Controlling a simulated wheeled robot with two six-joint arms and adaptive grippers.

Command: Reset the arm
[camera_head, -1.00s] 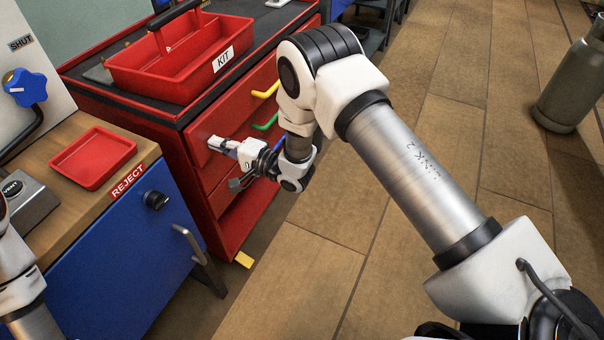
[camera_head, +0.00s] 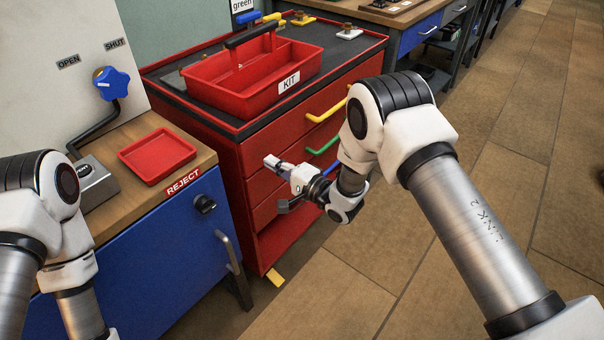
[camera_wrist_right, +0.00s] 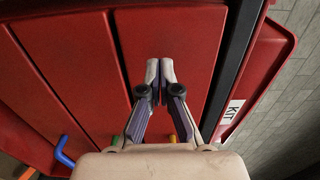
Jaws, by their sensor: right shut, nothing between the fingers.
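My right gripper (camera_head: 271,162) is in front of the red drawer cabinet (camera_head: 262,205), its fingers pointing left. In the right wrist view the two fingertips (camera_wrist_right: 160,70) are together with nothing between them, against a backdrop of red drawer fronts. I cannot tell whether they touch the cabinet. My right arm (camera_head: 450,225) reaches in from the lower right. My left arm (camera_head: 65,225) shows at the left edge and bends downward; its gripper is out of the picture.
A red KIT tray (camera_head: 222,92) stands on the cabinet. Yellow (camera_head: 327,113), green (camera_head: 323,148) and blue (camera_head: 334,169) handles are near my right wrist. A blue cabinet (camera_head: 165,260) with a red reject tray (camera_head: 157,156) on its top stands left. Floor at right is clear.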

